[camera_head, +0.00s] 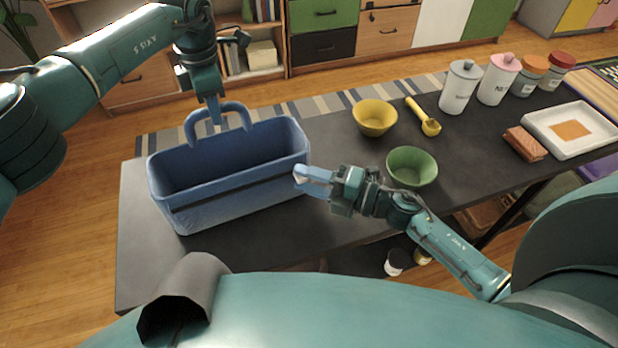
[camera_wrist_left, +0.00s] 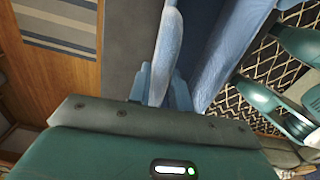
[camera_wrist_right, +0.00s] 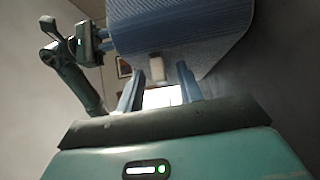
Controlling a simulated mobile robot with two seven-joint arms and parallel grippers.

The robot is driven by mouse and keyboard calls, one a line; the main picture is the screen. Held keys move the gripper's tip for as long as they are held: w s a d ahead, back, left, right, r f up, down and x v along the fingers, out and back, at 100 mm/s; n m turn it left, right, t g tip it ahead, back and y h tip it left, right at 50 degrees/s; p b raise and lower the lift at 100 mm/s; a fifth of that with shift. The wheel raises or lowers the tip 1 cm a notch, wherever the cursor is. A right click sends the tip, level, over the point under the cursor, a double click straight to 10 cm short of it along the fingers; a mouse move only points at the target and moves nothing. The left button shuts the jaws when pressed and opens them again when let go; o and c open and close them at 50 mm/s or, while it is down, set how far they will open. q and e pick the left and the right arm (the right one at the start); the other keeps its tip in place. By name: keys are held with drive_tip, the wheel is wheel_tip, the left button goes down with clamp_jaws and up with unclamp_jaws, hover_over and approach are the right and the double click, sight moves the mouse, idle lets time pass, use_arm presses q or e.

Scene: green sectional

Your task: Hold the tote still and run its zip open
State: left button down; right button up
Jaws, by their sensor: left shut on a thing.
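The blue tote (camera_head: 285,148) stands upright on the dark table, with a dark zip line along its near side. My left gripper (camera_head: 214,112) is shut on the tote's raised handle (camera_head: 190,127); the left wrist view also shows the handle (camera_wrist_left: 166,45) between the fingers (camera_wrist_left: 158,88). My right gripper (camera_head: 314,182) is at the tote's right end, and the right wrist view shows its fingers (camera_wrist_right: 158,85) apart. A small pale tab (camera_wrist_right: 156,68), apparently the zip pull, shows between and beyond those fingertips. I cannot tell whether they touch it.
A green bowl (camera_head: 412,167) stands close behind my right gripper. A yellow bowl (camera_head: 375,117), a yellow scoop (camera_head: 424,118), several lidded jars (camera_head: 461,88) and a white tray (camera_head: 575,128) are farther right. The table (camera_head: 135,250) is bare left and in front of the tote.

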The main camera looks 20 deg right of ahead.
drive_tip(key=shift+c, duration=0.4)
clamp_jaws()
drive_tip(key=a, duration=0.6)
drive_tip(key=s+a, duration=0.1)
drive_tip(key=a, duration=1.2)
drive_tip(key=shift+s, duration=0.4)
drive_tip(key=shift+o, duration=0.4)
unclamp_jaws()
drive_tip(key=shift+d, duration=0.1)
drive_tip(key=shift+d, duration=0.1)
drive_tip(key=v, duration=1.1)
drive_tip(key=shift+s+d, duration=0.3)
